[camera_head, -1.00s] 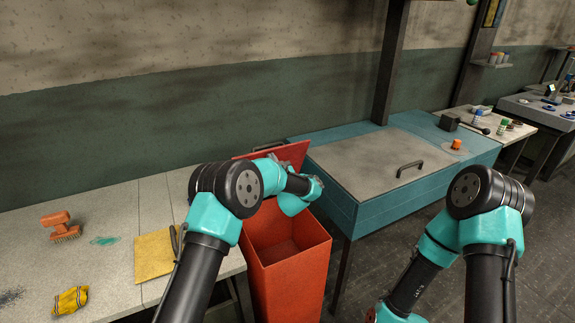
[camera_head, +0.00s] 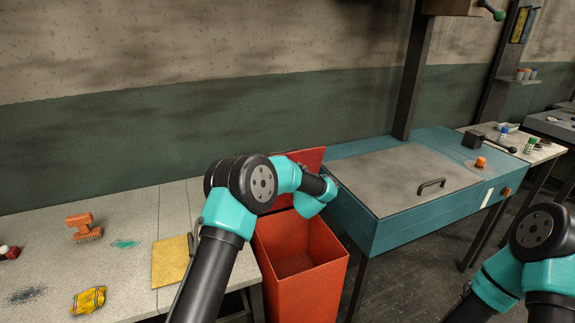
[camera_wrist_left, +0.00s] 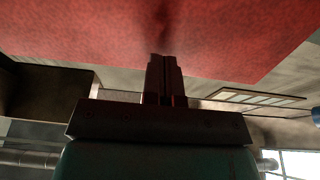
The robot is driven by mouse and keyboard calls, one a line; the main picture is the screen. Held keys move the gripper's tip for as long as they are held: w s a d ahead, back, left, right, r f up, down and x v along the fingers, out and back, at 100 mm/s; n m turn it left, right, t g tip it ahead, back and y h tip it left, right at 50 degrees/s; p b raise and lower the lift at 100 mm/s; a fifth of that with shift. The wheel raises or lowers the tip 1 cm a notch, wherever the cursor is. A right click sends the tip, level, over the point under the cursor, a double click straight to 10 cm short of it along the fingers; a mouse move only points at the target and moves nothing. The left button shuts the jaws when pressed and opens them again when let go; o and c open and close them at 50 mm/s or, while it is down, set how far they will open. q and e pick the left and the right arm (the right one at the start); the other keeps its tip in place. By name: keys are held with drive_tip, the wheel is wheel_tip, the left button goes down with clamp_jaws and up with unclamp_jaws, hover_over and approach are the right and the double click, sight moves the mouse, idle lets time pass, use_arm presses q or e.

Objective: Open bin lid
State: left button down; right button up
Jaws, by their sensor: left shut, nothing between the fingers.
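The red bin (camera_head: 308,295) stands between the workbench and the blue cabinet, and its open top shows the inside. Its red lid (camera_head: 310,157) is raised at the back of the opening, partly hidden by my left arm. In the left wrist view the lid (camera_wrist_left: 215,35) fills the top as a broad red surface. My left gripper (camera_wrist_left: 161,60) is shut and empty, its tips at or very near the lid; I cannot tell if they touch. In the head view these fingers are hidden behind my left wrist. My right gripper is out of view.
The workbench (camera_head: 125,275) at left holds an orange brush (camera_head: 82,225), a yellow pad (camera_head: 170,262) and a yellow cloth (camera_head: 88,301). The blue cabinet (camera_head: 385,236) with a handled grey top (camera_head: 390,180) stands close to the bin's right. Floor shows below the cabinet.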

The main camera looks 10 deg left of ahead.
use_arm(q)
drive_tip(key=v, duration=1.3)
drive_tip(key=shift+d+f, duration=0.1)
